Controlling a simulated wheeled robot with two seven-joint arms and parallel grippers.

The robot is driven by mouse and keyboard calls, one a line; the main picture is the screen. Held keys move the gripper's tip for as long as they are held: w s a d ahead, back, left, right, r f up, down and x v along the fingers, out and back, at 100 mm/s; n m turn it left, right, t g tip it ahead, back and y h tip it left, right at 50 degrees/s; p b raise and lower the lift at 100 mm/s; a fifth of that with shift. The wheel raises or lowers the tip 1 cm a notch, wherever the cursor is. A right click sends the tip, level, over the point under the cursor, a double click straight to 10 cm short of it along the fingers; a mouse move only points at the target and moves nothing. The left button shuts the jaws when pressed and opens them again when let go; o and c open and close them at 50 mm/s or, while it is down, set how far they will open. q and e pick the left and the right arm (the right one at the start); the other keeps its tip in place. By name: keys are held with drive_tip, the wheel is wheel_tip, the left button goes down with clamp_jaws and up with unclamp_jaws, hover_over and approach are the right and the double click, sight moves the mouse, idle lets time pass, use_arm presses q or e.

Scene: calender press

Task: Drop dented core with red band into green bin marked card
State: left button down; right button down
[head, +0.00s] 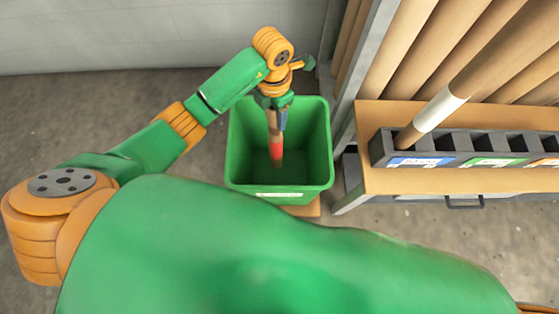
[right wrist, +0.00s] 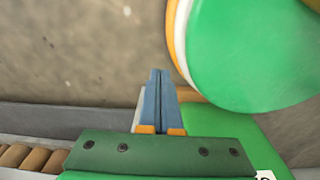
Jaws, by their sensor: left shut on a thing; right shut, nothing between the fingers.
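The core with the red band (head: 276,150) hangs near upright from my left gripper (head: 276,106), red end down. My left gripper is shut on its upper part. The core's lower end is inside the mouth of the green bin (head: 237,150), above or near its floor; I cannot tell whether it touches. A pale label shows on the bin's front rim, too small to read. No dent can be made out. My right gripper (right wrist: 159,90) shows in the right wrist view, shut and empty, its blue fingers together.
A wooden bench (head: 375,115) stands to the right of the bin, with a dark compartment tray (head: 440,158) bearing coloured labels. A core with a white band (head: 438,109) leans in its left compartment. Long brown tubes (head: 425,45) stand behind. Grey floor is clear at left.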

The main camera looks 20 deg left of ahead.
use_arm(q)
drive_tip(key=shift+c, duration=1)
unclamp_jaws()
drive_tip(key=shift+r, duration=0.1)
use_arm(e)
drive_tip(key=shift+a, duration=0.1)
use_arm(q)
wheel_tip(320, 180, up, 7)
drive_tip(key=shift+r+p, duration=0.1)
drive_tip(key=shift+p, duration=0.9)
use_arm(e)
drive_tip(key=shift+s+a+r, duration=0.1)
drive_tip(key=shift+a+r, duration=0.2)
drive_tip(key=shift+r, duration=0.2)
drive_tip(key=shift+s+a+r, duration=0.1)
drive_tip(key=shift+a+r, duration=0.15)
drive_tip(key=shift+r, duration=0.2)
drive_tip(key=shift+d, duration=0.15)
use_arm(q)
drive_tip(key=shift+s, duration=0.1)
use_arm(e)
drive_tip(key=shift+s, duration=0.15)
